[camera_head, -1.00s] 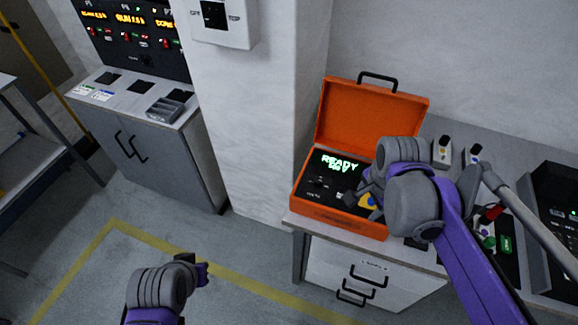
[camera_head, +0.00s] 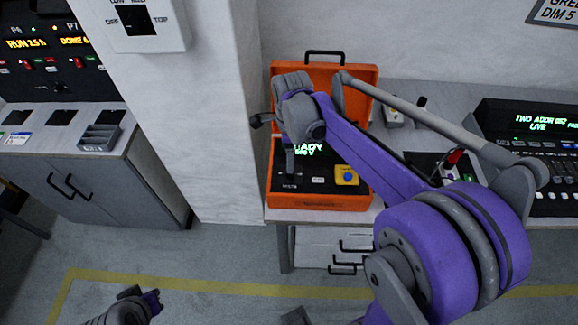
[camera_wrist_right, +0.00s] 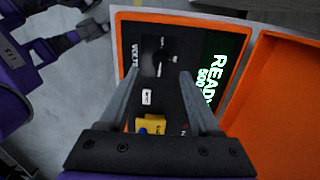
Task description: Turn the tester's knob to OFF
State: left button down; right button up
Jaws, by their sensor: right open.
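The tester is an orange case (camera_head: 318,201) with its lid raised, standing at the counter's left end. Its green display (camera_head: 308,149) is partly covered by my right arm; in the right wrist view the display (camera_wrist_right: 213,75) reads READY 500. My right gripper (camera_head: 290,165) is over the left of the panel, open, with its fingers (camera_wrist_right: 160,77) pointing at it. A dark round knob (camera_wrist_right: 154,62) shows just beyond and between the fingertips, apparently untouched. Its pointer setting is too dark to read. My left gripper (camera_head: 152,301) is low over the floor; its jaws are unclear.
A yellow block with a blue button (camera_head: 346,175) sits on the panel's right. The raised lid (camera_wrist_right: 285,90) stands close beside the gripper. A console (camera_head: 530,150) and small items lie right on the counter. A white pillar (camera_head: 205,130) is left; the floor in front is open.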

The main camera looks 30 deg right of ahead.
notch_tip(320, 180, down, 5)
jog(key=shift+f, duration=0.1)
dwell(0.3)
grip_shut()
